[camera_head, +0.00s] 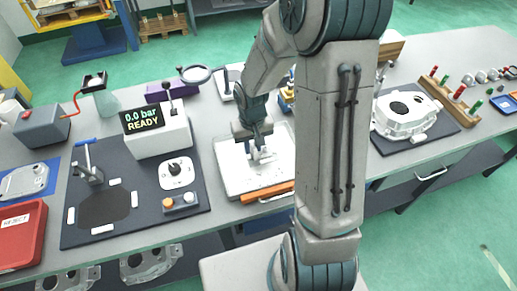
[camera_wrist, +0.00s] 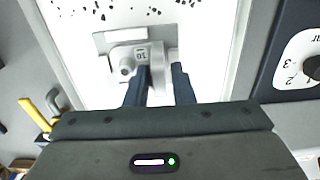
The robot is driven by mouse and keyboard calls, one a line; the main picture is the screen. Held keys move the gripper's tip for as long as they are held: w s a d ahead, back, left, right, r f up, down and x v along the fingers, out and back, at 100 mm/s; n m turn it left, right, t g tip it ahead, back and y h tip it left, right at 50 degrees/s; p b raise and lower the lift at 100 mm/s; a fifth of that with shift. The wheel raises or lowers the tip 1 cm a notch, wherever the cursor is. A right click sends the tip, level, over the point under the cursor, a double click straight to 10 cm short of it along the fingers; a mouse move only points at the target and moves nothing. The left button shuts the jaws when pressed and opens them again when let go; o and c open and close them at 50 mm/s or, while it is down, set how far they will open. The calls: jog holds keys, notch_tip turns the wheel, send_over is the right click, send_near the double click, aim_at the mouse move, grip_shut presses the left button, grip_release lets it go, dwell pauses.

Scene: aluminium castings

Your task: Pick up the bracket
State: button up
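The bracket (camera_wrist: 128,62) is a small light grey casting with a round hole and a mark reading 10, upside down in the wrist view. It sits on a white tray (camera_wrist: 215,75) and shows small in the head view (camera_head: 264,154). My gripper (camera_wrist: 160,75) is down at the bracket, one dark finger on each side of its raised middle part. The fingers stand apart with part of the bracket between them. Whether both touch it is unclear. In the head view my gripper (camera_head: 258,147) hides part of the bracket.
An orange bar (camera_head: 267,192) lies along the tray's front edge. Left are a test station reading "0.0 bar READY" (camera_head: 158,130) and a red reject tray (camera_head: 20,235). Right are a large casting (camera_head: 405,113) on a dark mat and a wooden rack (camera_head: 450,100).

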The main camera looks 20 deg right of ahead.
aim_at(253, 144)
jog(key=shift+f, duration=0.15)
grip_shut()
jog(key=shift+r, duration=0.85)
jog(key=shift+s+r+b, duration=0.15)
jog(key=shift+r+b, duration=0.4)
jog(key=shift+r, duration=0.4)
jog(key=s+b, duration=1)
jog(key=s, duration=0.7)
jog(key=shift+s+b, duration=0.2)
jog(key=shift+b, duration=0.15)
